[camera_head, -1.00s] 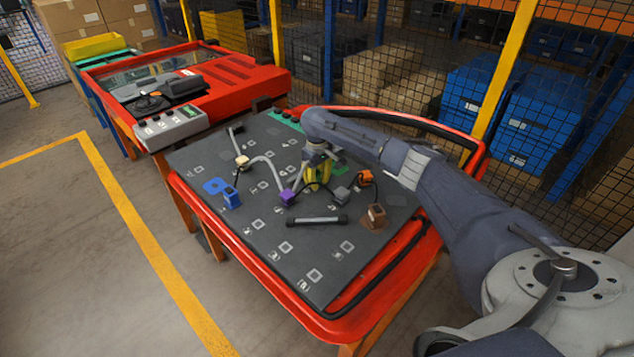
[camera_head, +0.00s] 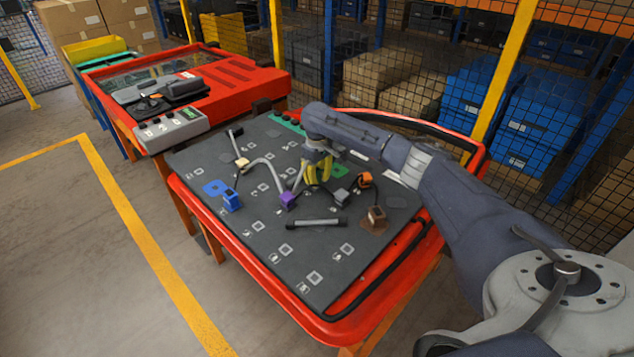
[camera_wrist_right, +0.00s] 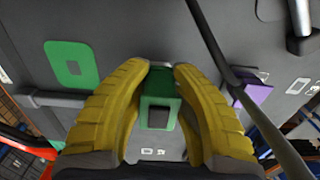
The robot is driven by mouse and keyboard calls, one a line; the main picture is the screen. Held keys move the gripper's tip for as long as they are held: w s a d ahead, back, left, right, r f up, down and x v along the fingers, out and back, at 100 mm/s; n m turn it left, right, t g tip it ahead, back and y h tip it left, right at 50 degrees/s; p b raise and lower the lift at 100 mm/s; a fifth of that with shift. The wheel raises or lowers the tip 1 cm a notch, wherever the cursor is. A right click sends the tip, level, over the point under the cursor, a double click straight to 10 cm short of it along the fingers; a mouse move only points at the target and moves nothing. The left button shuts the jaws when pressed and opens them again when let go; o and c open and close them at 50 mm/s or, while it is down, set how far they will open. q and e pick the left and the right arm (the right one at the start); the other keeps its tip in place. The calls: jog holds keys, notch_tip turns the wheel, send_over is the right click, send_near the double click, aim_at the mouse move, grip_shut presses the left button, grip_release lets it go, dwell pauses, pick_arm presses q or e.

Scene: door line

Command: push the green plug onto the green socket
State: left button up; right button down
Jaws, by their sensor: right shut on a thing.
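My right gripper (camera_head: 319,178) is over the dark board, its yellow fingers pointing down. In the right wrist view the fingers (camera_wrist_right: 160,68) are shut on a green block, the green plug (camera_wrist_right: 161,103), with a dark square face. In the head view the plug is hidden by the fingers. A flat green patch with a square opening (camera_wrist_right: 72,65), which looks like the green socket's place, lies on the board left of the fingers. In the head view this green patch (camera_head: 341,171) is just right of the fingers, apart from them. My left gripper is not in view.
A purple block (camera_head: 288,200), a blue block (camera_head: 232,201), a cream block (camera_head: 242,164), a grey block (camera_head: 342,196), an orange block (camera_head: 365,180) and a brown block (camera_head: 376,215) stand around, some with cables. A dark bar (camera_head: 316,223) lies in front.

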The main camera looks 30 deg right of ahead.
jog(key=shift+r, duration=2.6)
jog(key=shift+w+d+m, duration=0.7)
jog(key=shift+d+m, duration=0.6)
jog(key=shift+d, duration=1.15)
jog(key=m, duration=0.3)
send_over(338, 172)
notch_tip(338, 172, down, 3)
jog(key=shift+s+a+r, duration=0.1)
jog(key=shift+s+r, duration=0.05)
jog(key=shift+f, duration=1.55)
jog(key=shift+f, duration=0.9)
